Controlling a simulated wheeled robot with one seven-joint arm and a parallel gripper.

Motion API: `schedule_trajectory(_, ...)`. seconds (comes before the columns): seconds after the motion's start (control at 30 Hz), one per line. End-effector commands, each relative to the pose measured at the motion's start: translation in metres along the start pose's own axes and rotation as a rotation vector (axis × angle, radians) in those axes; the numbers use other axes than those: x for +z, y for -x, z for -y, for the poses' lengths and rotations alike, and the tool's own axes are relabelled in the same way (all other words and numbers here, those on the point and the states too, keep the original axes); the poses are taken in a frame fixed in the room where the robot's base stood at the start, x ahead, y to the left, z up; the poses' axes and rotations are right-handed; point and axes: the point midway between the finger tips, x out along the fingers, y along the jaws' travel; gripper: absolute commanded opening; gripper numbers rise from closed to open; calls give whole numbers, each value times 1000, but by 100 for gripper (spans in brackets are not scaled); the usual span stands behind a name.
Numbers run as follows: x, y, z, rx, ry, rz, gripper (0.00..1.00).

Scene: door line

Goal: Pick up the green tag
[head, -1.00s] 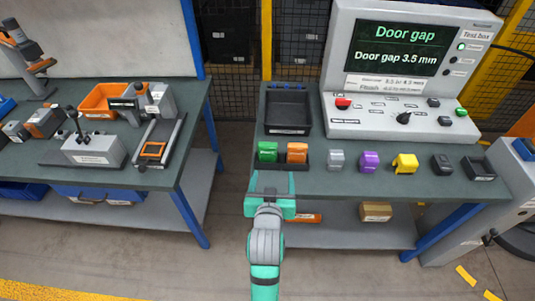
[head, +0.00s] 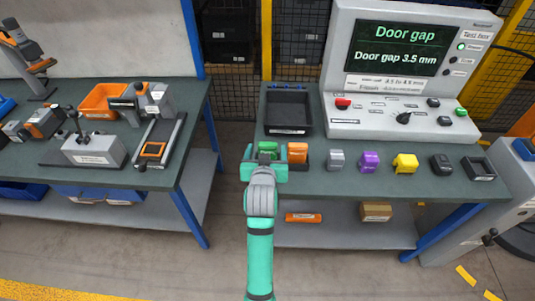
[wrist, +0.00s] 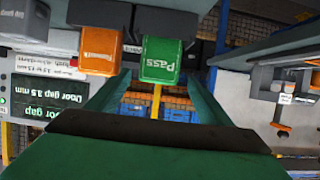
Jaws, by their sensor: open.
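The green tag (head: 267,149) stands in the small dark holder at the front left of the right table, beside the orange tag (head: 297,152). In the wrist view the green tag (wrist: 160,60) reads "Pass" upside down, and the orange tag (wrist: 101,50) is to its left. My gripper (head: 264,160) is at the green tag's near side and hides its lower part in the head view. The fingers are open. In the wrist view the green tag shows beyond the gripper (wrist: 158,90), roughly in line with the gap between the fingers. I cannot tell whether they touch it.
A black tray (head: 288,128) lies behind the tags. A grey block (head: 336,160), a purple block (head: 370,161) and a yellow block (head: 405,163) stand to the right. The test box (head: 400,118) stands at the back. A floor gap separates the left table (head: 160,176).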

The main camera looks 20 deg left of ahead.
Motion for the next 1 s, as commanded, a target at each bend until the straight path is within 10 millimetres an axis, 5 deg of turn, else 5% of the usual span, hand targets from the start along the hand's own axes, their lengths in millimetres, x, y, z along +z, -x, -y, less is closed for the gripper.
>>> schedule_trajectory(0.23, 1, -33, -2, 1, -1, 0, 73)
schedule_trajectory(0.57, 1, -39, -2, 1, 0, 0, 73)
schedule_trajectory(0.77, 1, -39, -2, 1, 0, 0, 27)
schedule_trajectory(1.0, 1, -39, -2, 1, 0, -1, 27)
